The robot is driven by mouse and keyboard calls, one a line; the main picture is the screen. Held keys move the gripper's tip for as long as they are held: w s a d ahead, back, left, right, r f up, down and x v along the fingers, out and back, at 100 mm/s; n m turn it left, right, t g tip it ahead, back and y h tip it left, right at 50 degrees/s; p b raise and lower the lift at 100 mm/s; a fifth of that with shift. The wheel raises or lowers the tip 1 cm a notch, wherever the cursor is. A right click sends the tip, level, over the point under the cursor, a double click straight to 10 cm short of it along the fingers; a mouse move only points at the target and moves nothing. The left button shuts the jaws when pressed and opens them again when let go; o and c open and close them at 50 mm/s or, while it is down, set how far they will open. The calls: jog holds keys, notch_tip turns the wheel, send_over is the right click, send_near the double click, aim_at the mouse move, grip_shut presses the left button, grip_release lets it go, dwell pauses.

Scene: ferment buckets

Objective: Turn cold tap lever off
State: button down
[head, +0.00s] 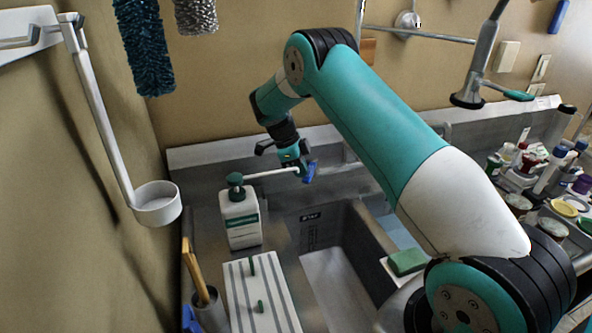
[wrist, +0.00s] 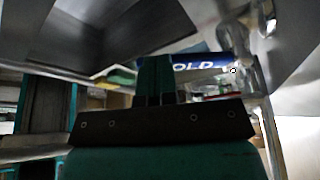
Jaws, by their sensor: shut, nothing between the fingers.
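The cold tap lever (head: 310,172) is a small blue piece at the back of the sink, right beside the tip of my gripper (head: 300,166). In the wrist view the blue lever (wrist: 205,62) shows the white letters "OLD" and lies across the picture just beyond and to the right of my fingers. My gripper (wrist: 155,78) is shut, its dark green fingers together and empty. I cannot tell whether the fingers touch the lever.
A white bottle with a green pump top (head: 240,216) stands left of the sink (head: 335,280). A white bar runs from its top towards my gripper. A striped white board (head: 238,296) lies in front. A green sponge (head: 407,262) sits at the right. Bottles and jars crowd the far right.

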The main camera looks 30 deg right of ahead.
aim_at(310, 177)
jog(key=shift+s+d, duration=0.1)
jog(key=shift+s, duration=0.05)
jog(key=n+b, duration=0.1)
jog(key=s+d+n+b, duration=0.1)
jog(key=shift+s+f+t+h+b, duration=0.2)
jog(key=shift+t+h+b, duration=0.1)
jog(key=shift+t+b, duration=0.1)
jog(key=shift+s+d+n+b, duration=0.3)
jog(key=shift+s+b, duration=0.05)
jog(key=shift+b, duration=0.3)
jog(key=shift+s+d+r+b, duration=0.15)
jog(key=shift+s+d+b, duration=0.35)
jog(key=shift+b, duration=0.2)
